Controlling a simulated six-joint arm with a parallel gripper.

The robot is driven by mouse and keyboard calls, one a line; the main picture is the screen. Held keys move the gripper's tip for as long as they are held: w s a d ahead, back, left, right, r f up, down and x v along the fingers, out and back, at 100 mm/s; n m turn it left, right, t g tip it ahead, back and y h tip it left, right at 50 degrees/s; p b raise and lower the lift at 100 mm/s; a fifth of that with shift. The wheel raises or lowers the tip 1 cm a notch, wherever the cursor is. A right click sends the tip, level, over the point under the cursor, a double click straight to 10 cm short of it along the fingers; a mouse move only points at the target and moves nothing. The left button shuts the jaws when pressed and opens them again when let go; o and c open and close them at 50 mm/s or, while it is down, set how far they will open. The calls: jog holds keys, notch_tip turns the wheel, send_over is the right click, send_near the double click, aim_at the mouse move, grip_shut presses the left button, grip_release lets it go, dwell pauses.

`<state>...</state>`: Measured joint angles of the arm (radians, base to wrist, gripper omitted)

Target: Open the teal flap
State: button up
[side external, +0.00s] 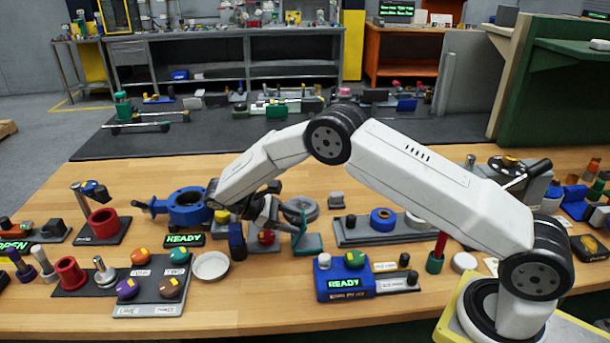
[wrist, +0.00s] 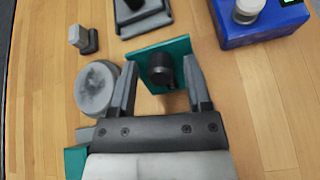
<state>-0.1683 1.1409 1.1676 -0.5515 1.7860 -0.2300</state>
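The teal flap (wrist: 150,52) is a flat teal plate with a dark round knob (wrist: 162,70) on it, in the upper middle of the wrist view. In the side view the flap (side external: 309,242) stands on the table beside my gripper (side external: 283,222). My gripper (wrist: 160,78) is open, with one finger on each side of the knob. A gap shows at the left finger; the right finger is close to the knob, and I cannot tell whether it touches. The flap's lower part and its hinge are hidden by my gripper. Another teal piece (wrist: 76,162) shows at the lower left.
A round grey disc (wrist: 97,88) lies left of the fingers, with a small grey block (wrist: 79,37) beyond it. Bare wood separates the flap from the blue box.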

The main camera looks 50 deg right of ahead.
aim_at(292, 220)
jog(key=shift+w+a, duration=0.1)
dwell(0.4)
jog(key=shift+v, duration=2.45)
notch_tip(292, 220, up, 7)
jog(key=shift+s+d, duration=0.25)
jog(key=s+f+m+t+y, duration=0.1)
jog(key=s+m+t+y, duration=0.2)
jog(key=s, duration=0.7)
jog(key=s+d+f+m+t+y, duration=0.1)
jog(key=s+f+m+t+y, duration=0.1)
jog(key=s+t+y, duration=0.3)
jog(key=s+m+t, duration=0.1)
jog(key=s+t, duration=0.2)
jog(key=s, duration=0.2)
jog(key=shift+y, duration=0.4)
jog(key=shift+d+f, duration=0.15)
